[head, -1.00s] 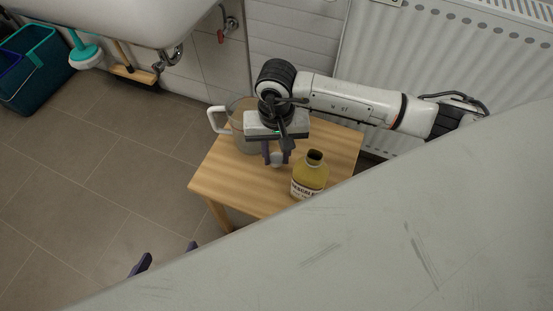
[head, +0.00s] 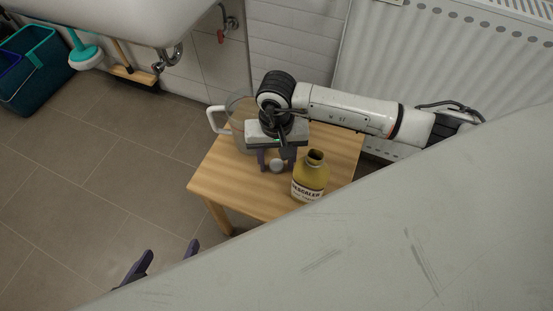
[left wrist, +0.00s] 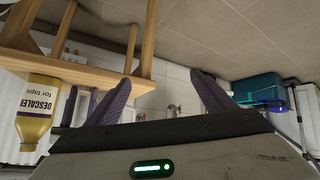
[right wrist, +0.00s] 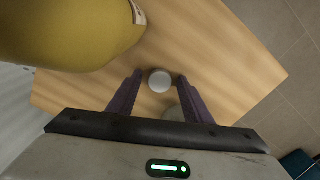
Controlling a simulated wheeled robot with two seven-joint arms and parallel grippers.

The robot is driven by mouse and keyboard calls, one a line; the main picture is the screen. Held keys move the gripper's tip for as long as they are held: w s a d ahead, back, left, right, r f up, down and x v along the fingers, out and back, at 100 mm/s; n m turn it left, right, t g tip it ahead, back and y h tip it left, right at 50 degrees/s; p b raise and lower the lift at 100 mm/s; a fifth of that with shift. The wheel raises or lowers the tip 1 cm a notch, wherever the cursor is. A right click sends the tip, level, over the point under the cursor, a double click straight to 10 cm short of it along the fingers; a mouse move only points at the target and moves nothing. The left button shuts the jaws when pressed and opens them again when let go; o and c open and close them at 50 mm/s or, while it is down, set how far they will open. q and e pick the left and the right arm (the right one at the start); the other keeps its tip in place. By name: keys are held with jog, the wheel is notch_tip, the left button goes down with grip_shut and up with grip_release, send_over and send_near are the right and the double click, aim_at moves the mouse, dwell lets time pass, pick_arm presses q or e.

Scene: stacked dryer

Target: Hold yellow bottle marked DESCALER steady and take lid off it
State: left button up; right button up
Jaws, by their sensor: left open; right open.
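The yellow bottle marked DESCALER (head: 310,176) stands upright near the front edge of the small wooden table, its dark mouth uncovered. It also shows in the left wrist view (left wrist: 38,110) and, close up, in the right wrist view (right wrist: 65,30). The small pale round lid (head: 277,166) lies on the table left of the bottle; it also shows in the right wrist view (right wrist: 160,81). My right gripper (head: 276,160) is open above the table, its fingers on either side of the lid. My left gripper (head: 171,250) is open and empty, low and left of the table, partly hidden.
A clear jug with a white handle (head: 216,119) stands on the wooden table (head: 229,181) behind my right gripper. A radiator (head: 440,60) is behind. A large pale surface covers the lower right. A sink (head: 120,15) and teal bucket (head: 35,75) are at upper left.

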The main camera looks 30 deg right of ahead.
aim_at(277, 165)
notch_tip(277, 165, up, 12)
jog(key=p, duration=0.2)
jog(key=shift+r+p, duration=0.15)
jog(key=shift+p, duration=0.25)
